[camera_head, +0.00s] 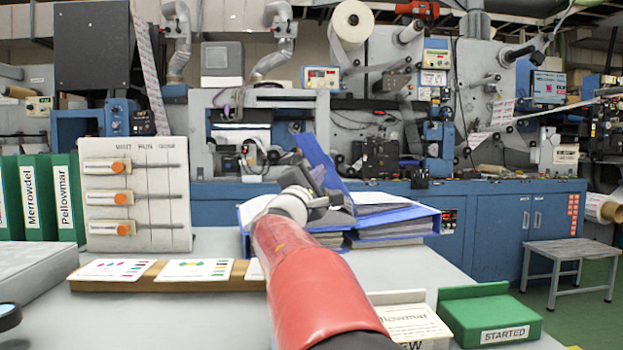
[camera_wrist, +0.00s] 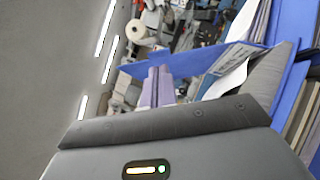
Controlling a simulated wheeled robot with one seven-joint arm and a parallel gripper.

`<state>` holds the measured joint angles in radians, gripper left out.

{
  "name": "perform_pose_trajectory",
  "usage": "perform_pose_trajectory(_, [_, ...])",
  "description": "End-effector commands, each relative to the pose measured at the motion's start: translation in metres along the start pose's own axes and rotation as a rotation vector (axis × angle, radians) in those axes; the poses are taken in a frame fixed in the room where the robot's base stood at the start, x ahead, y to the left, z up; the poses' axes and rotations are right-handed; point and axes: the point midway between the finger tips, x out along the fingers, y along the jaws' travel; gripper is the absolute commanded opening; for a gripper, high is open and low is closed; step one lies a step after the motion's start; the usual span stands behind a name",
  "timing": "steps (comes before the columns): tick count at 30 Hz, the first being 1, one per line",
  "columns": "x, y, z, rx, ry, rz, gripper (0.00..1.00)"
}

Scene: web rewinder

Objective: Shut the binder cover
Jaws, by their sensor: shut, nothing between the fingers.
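A blue binder (camera_head: 420,231) lies open on the table, with white and grey pages in it. A blue cover panel (camera_head: 318,152) stands up steeply at its middle, leaning to the left. My gripper (camera_wrist: 158,76) is shut and empty, its two fingers side by side. In the head view my arm reaches over the binder and hides part of it, and the fingertips are hard to make out near the raised panel. In the wrist view a blue panel (camera_wrist: 195,63) passes close by the fingers; I cannot tell whether they touch it.
A white board with orange sliders (camera_head: 135,193) and green binders (camera_head: 34,195) stand at the left. Sample cards (camera_head: 193,270) lie on a wooden strip in front. A green block marked STARTED (camera_head: 492,316) is at the front right. Machinery stands behind the table.

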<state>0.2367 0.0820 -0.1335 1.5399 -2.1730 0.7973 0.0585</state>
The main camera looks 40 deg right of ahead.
Motion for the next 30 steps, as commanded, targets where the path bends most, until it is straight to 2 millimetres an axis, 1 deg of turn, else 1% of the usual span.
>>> perform_pose_trajectory(1, [0.009,0.001,0.001,-0.002,-0.001,-0.001,0.00])
perform_pose_trajectory(3, [0.018,0.001,0.001,0.000,-0.002,-0.001,0.00])
perform_pose_trajectory(7, [0.028,0.000,0.001,0.000,-0.001,-0.001,0.00])
perform_pose_trajectory(10, [0.030,0.000,0.000,0.000,0.000,0.000,0.00])
perform_pose_trajectory(22, [0.031,0.001,0.001,0.005,0.000,-0.004,0.00])
perform_pose_trajectory(30, [0.040,0.007,0.010,0.068,-0.001,-0.066,0.00])
